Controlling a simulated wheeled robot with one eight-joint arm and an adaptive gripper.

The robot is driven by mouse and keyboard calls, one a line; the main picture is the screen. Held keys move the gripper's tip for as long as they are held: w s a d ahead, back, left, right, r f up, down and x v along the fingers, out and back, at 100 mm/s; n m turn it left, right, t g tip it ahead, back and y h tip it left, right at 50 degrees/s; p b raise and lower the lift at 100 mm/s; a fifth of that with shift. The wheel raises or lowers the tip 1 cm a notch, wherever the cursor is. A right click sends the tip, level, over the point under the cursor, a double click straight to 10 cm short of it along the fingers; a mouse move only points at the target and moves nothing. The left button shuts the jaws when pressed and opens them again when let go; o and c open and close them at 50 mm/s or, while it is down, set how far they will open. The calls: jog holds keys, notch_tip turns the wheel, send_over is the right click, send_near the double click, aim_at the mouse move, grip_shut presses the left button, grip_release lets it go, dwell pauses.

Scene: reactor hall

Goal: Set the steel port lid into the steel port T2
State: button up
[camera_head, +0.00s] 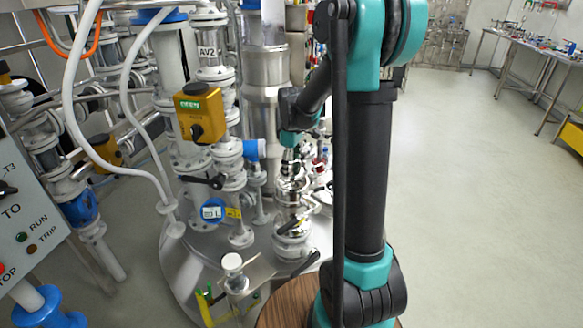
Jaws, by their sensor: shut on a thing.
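My gripper (290,170) is small in the head view, at the end of my teal and black arm, pointing down over the vessel top. It is shut on a shiny steel piece just below it, which looks like the steel port lid (291,186). The lid is above or at a steel flanged port (297,207) on the vessel; I cannot tell whether they touch. No T2 label is readable, so I cannot be sure that this port is T2. The fingertips and the lid's lower edge are hard to make out among the fittings.
A valve with a yellow actuator box (199,113) and pipes crowd the left of my gripper. Another flanged fitting (292,241) stands in front of the port. A control panel (28,215) is at far left. Open floor (470,190) lies to the right, with benches (517,45) behind.

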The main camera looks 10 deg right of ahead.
aim_at(291, 171)
jog(key=shift+f, duration=0.75)
jog(key=shift+f, duration=0.35)
jog(key=shift+f, duration=0.95)
dwell(1.0)
jog(key=o, duration=1.5)
notch_tip(291, 171, up, 12)
jog(key=shift+r, duration=0.1)
